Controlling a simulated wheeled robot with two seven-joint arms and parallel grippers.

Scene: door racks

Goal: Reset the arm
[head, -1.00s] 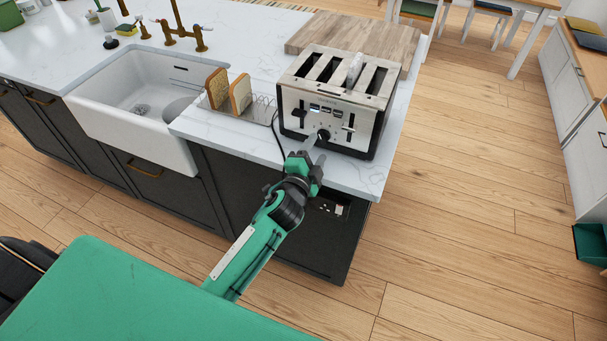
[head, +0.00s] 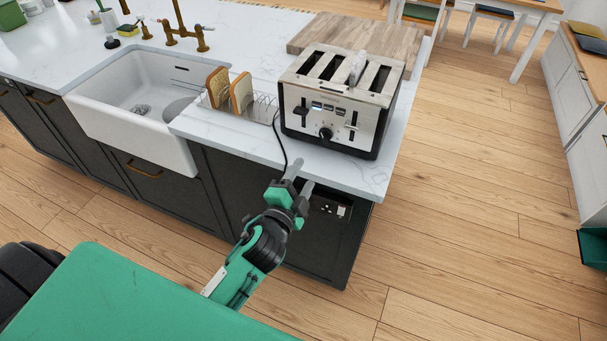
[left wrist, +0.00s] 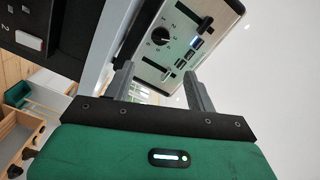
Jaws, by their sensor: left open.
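My left gripper (head: 300,178) is open and empty, just off the front edge of the counter and below the toaster. Its two grey fingers stand apart in the left wrist view (left wrist: 160,82), with the toaster front beyond them. The left arm is green and black and reaches forward and right from the lower left. The silver toaster (head: 320,113) stands on the counter; its dial and levers also show in the left wrist view (left wrist: 185,35). My right gripper is not in view.
The white counter (head: 225,130) holds a rack with bread slices (head: 241,92), a wooden board (head: 345,35) and a sink (head: 130,100). A socket panel (head: 330,207) is on the dark cabinet by the gripper. Wood floor lies clear to the right.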

